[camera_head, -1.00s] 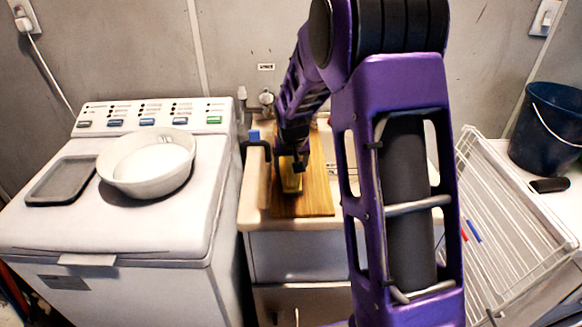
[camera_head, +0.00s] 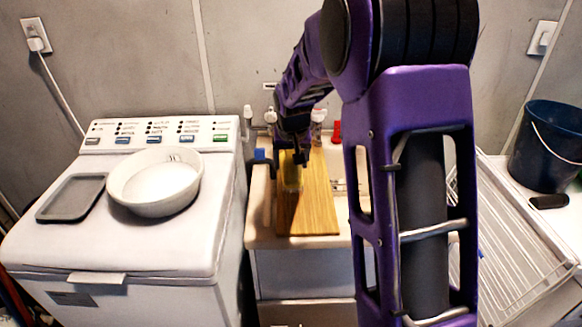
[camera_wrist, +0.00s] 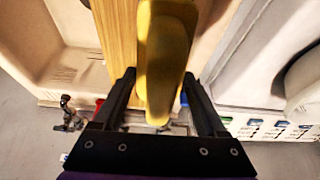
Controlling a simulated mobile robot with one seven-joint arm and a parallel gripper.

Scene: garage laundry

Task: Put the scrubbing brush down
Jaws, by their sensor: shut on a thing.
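The scrubbing brush (camera_wrist: 166,55) is yellow and long. In the wrist view it lies between the two fingers of my gripper (camera_wrist: 158,88), which is shut on it. The board lies across the sink unit (camera_head: 258,225). I cannot tell whether the brush touches the board. The brush's underside is hidden.
A washing machine (camera_head: 150,245) stands left, with a white bowl (camera_head: 140,202) and grey tray (camera_head: 72,198) on top. A white drying rack (camera_head: 520,240) and a dark blue bucket (camera_head: 548,150) are right. Taps and a red item (camera_head: 337,131) stand behind the sink.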

